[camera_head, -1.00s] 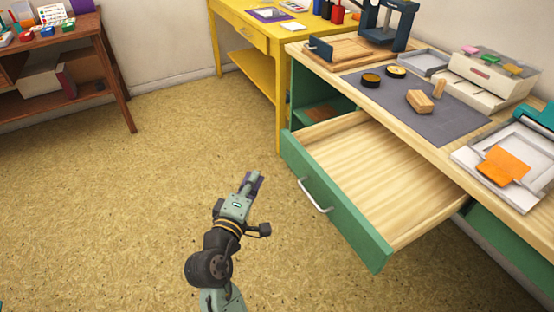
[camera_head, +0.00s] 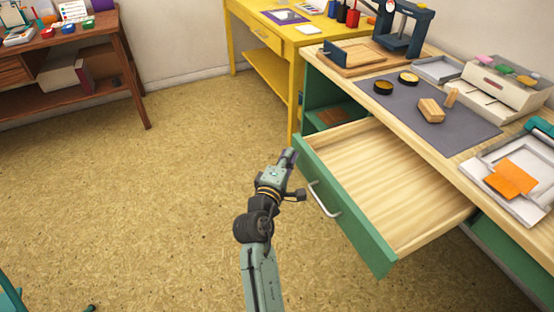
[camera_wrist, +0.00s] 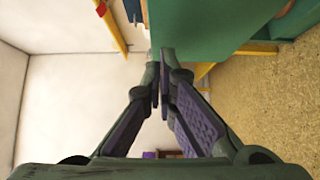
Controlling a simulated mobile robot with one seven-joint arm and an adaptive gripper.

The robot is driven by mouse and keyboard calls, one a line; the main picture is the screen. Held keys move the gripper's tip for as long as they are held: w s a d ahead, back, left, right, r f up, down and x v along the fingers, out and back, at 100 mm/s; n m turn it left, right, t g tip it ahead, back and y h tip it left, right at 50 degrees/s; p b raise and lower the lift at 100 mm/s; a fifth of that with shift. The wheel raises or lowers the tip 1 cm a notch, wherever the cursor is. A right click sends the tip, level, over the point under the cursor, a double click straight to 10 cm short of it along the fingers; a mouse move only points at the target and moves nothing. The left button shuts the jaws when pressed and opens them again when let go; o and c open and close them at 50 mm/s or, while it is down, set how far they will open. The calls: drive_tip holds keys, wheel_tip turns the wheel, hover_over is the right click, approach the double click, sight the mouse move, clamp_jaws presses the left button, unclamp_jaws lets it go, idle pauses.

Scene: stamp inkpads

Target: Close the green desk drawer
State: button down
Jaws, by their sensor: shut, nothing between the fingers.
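The green desk drawer (camera_head: 352,212) is pulled well out, and its pale wooden inside (camera_head: 395,185) is empty. Its green front carries a curved silver handle (camera_head: 324,200). My gripper (camera_head: 290,156) is shut and empty, close to the far left end of the drawer front, to the left of the handle. In the wrist view my gripper (camera_wrist: 159,85) has its fingertips at the edge of a green panel (camera_wrist: 195,35). I cannot tell whether they touch it.
The desk top holds a grey mat (camera_head: 460,132) with ink pads and wooden stamps, and a tray (camera_head: 480,165) with orange card. A yellow table (camera_head: 262,42) stands behind and a brown shelf (camera_head: 125,75) at the left.

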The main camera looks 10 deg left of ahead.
drive_tip(key=shift+w+d, duration=0.25)
drive_tip(key=shift+d, duration=0.05)
